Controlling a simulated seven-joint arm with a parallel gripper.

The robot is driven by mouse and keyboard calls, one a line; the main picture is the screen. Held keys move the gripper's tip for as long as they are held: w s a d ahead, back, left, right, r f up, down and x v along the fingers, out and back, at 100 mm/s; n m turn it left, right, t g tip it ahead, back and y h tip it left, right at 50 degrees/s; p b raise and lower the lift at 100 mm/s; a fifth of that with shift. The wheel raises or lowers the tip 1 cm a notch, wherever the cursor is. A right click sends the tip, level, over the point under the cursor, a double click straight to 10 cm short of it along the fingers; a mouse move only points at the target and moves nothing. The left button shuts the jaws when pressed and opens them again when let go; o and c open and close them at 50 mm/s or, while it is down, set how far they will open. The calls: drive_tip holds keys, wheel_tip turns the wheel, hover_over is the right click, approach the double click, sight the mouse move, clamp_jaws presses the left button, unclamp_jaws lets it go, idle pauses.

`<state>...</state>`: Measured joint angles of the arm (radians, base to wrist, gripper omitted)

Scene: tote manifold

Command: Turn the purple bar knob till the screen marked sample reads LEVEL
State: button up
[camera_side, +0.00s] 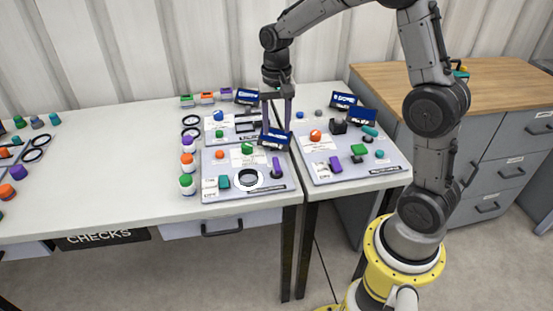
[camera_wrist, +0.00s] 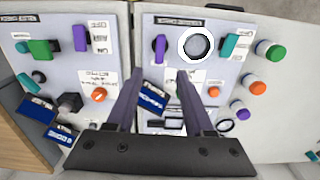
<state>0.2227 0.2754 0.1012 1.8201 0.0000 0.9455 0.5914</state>
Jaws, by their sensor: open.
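Two purple bar knobs show. One (camera_side: 277,168) stands upright on the front left panel (camera_side: 225,164), right of a white-ringed black dial; it also shows in the wrist view (camera_wrist: 160,47). The other (camera_side: 336,164) is on the right panel (camera_side: 375,180), and in the wrist view it is at upper left (camera_wrist: 80,38). A tilted blue screen (camera_side: 276,138) stands at the front left panel's back edge, also seen in the wrist view (camera_wrist: 152,98). Its lettering is too small to read. My gripper (camera_side: 276,122) is open and empty, fingers down above this screen, apart from both knobs.
More screens (camera_side: 344,100) (camera_side: 362,115) stand behind the right panel, and one (camera_side: 247,96) at the back. Coloured knobs and buttons crowd the panels. Several capped jars (camera_side: 187,184) line the left side. Bare white table (camera_side: 110,170) lies farther left.

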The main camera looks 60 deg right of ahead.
sight(276, 163)
wheel_tip(276, 163, down, 12)
idle(0.4)
clamp_jaws()
